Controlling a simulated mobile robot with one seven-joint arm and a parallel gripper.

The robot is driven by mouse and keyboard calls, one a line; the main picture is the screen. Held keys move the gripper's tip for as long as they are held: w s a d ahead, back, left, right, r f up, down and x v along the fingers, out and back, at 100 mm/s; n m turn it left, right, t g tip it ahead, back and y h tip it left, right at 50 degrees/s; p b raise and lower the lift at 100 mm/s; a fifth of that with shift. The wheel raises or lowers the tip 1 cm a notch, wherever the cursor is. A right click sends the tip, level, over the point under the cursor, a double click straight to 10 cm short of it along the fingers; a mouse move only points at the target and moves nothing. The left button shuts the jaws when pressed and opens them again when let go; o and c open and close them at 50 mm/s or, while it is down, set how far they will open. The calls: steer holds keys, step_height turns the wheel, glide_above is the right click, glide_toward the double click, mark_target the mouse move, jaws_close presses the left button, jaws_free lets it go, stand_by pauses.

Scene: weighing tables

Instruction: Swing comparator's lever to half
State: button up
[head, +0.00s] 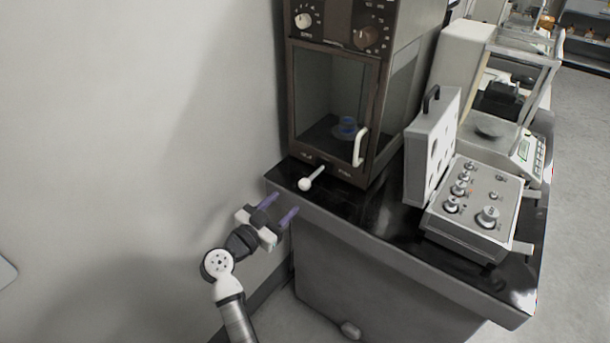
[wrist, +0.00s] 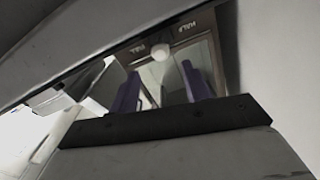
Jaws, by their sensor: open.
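The comparator (head: 335,100) is a tall brown cabinet with a glass door, standing at the left end of the black table. Its lever (head: 312,180), a pale rod with a white ball knob, sticks out from the base toward the front. My gripper (head: 281,206) has two purple fingers, open and empty, at the table's left front corner, just left of and short of the knob. In the wrist view the knob (wrist: 160,53) shows beyond and between the fingers (wrist: 163,88), apart from them. Labels show on the cabinet base near the lever; the wrist view shows "HALF" and "FULL" upside down.
A white door handle (head: 360,147) stands out right of the lever. A weight box (head: 470,215) with open lid and several weights sits to the right, a balance (head: 500,135) behind it. The wall is close on the left; the front table strip is clear.

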mark_target(310, 178)
steer(key=p+x, duration=0.1)
steer(key=x, duration=1.1)
steer(key=shift+w+d, duration=0.15)
steer(key=shift+w, duration=0.05)
steer(key=shift+c, duration=0.5)
jaws_close()
